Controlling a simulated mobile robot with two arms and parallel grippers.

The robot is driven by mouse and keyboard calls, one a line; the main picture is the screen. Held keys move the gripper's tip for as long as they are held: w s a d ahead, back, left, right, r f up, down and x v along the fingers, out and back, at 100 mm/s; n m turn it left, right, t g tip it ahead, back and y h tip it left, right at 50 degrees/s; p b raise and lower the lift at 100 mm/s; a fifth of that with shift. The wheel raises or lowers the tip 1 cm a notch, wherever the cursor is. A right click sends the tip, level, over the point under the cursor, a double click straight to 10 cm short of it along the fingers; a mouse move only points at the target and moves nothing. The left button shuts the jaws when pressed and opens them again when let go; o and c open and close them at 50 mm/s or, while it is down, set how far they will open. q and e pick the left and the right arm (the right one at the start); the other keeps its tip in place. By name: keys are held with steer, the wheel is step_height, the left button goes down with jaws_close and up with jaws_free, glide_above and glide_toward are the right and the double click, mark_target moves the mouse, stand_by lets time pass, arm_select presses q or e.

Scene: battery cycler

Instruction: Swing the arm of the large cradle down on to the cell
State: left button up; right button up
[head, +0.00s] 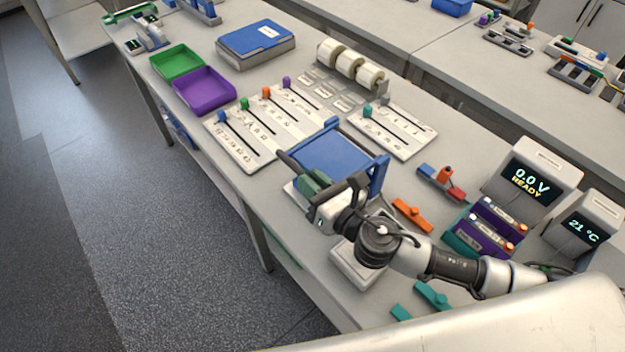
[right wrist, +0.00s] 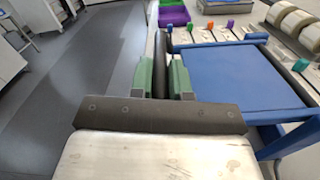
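A blue frame with a flat blue panel (head: 335,155) and raised side bars stands at the table's front edge; it appears to be the large cradle, and it fills the right of the right wrist view (right wrist: 235,80). A dark round bar (right wrist: 161,65) runs along its near side. My right gripper (head: 312,186) is at this near side, its green fingers (right wrist: 163,78) on both sides of the bar and seemingly closed on it. How the bar joins the frame is hidden by my gripper. No cell can be made out in the cradle. My left gripper is not in view.
White slotted boards (head: 262,130) with coloured knobs lie behind the frame. Purple (head: 205,92) and green (head: 177,62) trays stand farther back. To the right are an orange piece (head: 412,215), a purple block (head: 497,228) and a 0.0 V READY display (head: 530,178). Floor is open at left.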

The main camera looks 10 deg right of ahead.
steer(key=shift+o, duration=0.6)
steer(key=shift+s+d+f, duration=0.1)
steer(key=shift+s+d, duration=0.05)
steer(key=shift+s, duration=0.05)
steer(key=b+v, duration=0.4)
steer(key=v, duration=0.6)
steer(key=shift+s, duration=0.15)
